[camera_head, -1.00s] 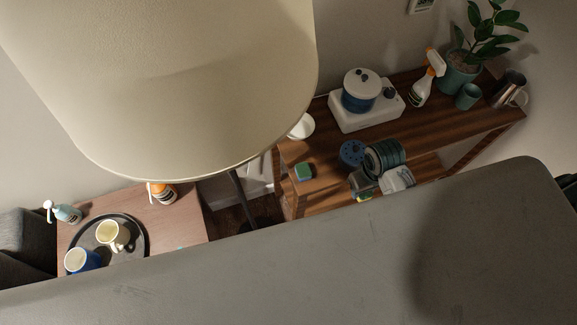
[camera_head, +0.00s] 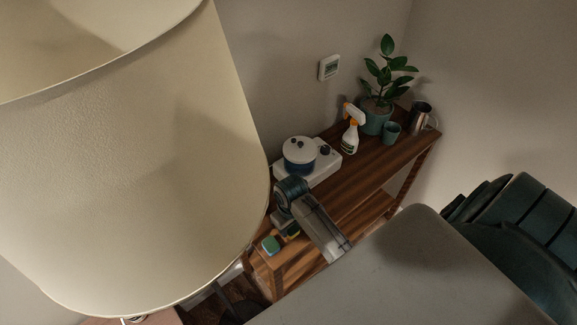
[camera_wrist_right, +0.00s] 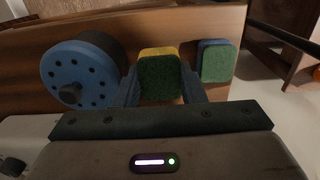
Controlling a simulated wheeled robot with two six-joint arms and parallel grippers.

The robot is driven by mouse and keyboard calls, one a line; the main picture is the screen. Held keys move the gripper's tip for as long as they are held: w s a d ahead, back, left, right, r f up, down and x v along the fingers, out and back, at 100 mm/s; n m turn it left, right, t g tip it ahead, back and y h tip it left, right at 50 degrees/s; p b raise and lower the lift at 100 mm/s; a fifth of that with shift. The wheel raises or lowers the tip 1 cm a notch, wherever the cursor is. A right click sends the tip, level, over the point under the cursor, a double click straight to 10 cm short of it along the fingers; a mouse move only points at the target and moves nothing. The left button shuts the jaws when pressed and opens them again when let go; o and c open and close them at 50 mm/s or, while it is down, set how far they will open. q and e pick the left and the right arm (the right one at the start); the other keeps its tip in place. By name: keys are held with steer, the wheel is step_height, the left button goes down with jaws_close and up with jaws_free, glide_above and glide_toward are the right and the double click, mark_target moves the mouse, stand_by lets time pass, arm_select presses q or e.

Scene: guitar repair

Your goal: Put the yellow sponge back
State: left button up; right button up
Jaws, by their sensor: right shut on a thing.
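The yellow sponge (camera_wrist_right: 158,51) has a dark green face and sits between the fingers of my right gripper (camera_wrist_right: 160,88) in the right wrist view. The gripper is shut on it. In the head view my right gripper (camera_head: 288,214) is over the near-left end of the wooden shelf (camera_head: 352,172), with a little of the yellow sponge (camera_head: 294,231) showing below it. A blue sponge with a green face (camera_wrist_right: 217,63) stands just right of the held one, a small gap apart; it also shows in the head view (camera_head: 270,245). I cannot tell whether the held sponge touches the shelf. My left gripper is out of view.
A blue disc with holes (camera_wrist_right: 75,77) is close left of the gripper. A white appliance with a blue pot (camera_head: 300,156), a spray bottle (camera_head: 350,138), a plant (camera_head: 377,118), a cup (camera_head: 391,132) and a metal jug (camera_head: 421,118) stand farther back. A big lampshade (camera_head: 135,165) blocks the left.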

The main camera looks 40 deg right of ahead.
mark_target(289, 230)
steer(key=shift+w, duration=0.4)
steer(key=shift+f, duration=0.2)
step_height(289, 230, down, 2)
steer(key=shift+p, duration=0.8)
steer(key=shift+f, duration=0.65)
steer(key=o, duration=0.6)
